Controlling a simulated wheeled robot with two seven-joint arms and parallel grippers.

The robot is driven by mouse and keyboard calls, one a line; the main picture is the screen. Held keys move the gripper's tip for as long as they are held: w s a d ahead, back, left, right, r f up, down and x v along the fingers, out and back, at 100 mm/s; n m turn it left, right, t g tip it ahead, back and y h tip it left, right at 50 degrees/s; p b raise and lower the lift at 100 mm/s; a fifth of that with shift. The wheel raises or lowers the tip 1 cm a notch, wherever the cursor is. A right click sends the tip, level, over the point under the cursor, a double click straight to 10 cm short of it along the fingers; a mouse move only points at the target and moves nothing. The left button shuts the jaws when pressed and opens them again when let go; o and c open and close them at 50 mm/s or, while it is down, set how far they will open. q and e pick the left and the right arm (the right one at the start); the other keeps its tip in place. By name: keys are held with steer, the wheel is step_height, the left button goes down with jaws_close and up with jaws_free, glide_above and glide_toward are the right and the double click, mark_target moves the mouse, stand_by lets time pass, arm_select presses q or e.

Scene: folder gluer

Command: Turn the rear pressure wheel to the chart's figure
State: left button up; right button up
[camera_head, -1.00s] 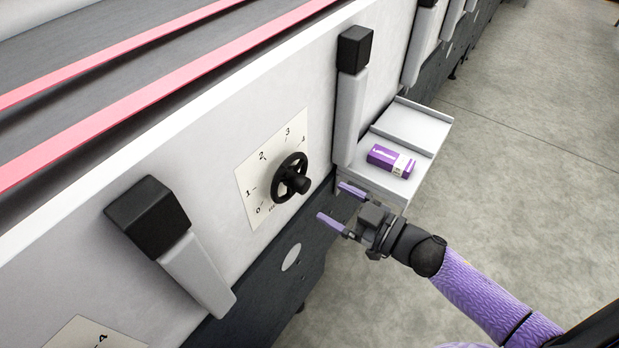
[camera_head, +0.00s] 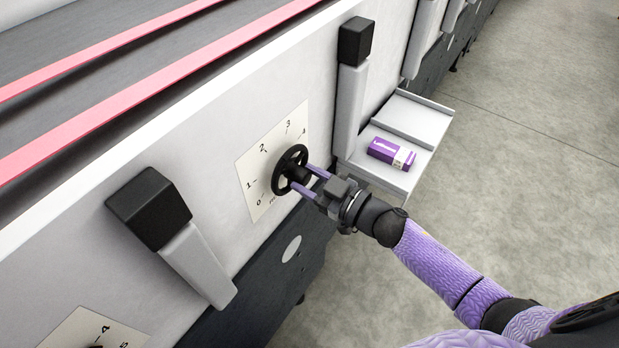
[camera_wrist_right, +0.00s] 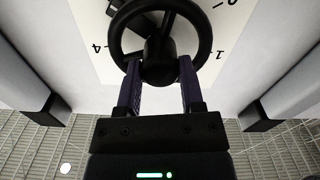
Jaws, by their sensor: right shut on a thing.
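A black spoked wheel (camera_head: 279,174) with a central hub (camera_head: 298,173) is mounted on a white plate (camera_head: 258,167) marked 0 to 4 on the machine's side. My right gripper (camera_head: 302,178) has its two purple fingers at the hub, one on each side, shut on it. In the right wrist view the wheel (camera_wrist_right: 206,40) is upside down, and the gripper (camera_wrist_right: 159,88) reaches the hub from below. I cannot read which figure the wheel is set to. My left gripper is not in view.
A white shelf (camera_head: 424,116) holding a purple and white box (camera_head: 390,153) juts out right of the wheel. Black-capped grey posts (camera_head: 353,90) (camera_head: 195,265) stand either side. Another numbered plate (camera_head: 75,335) shows at bottom left. The floor at right is clear.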

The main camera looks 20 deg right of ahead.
jaws_close()
steer(key=shift+n, duration=0.3)
steer(key=n, duration=0.3)
steer(key=shift+n, duration=0.4)
steer(key=n+b, duration=0.1)
steer(key=n, duration=0.4)
steer(key=shift+n, duration=0.3)
steer(key=o, duration=1.1)
jaws_free()
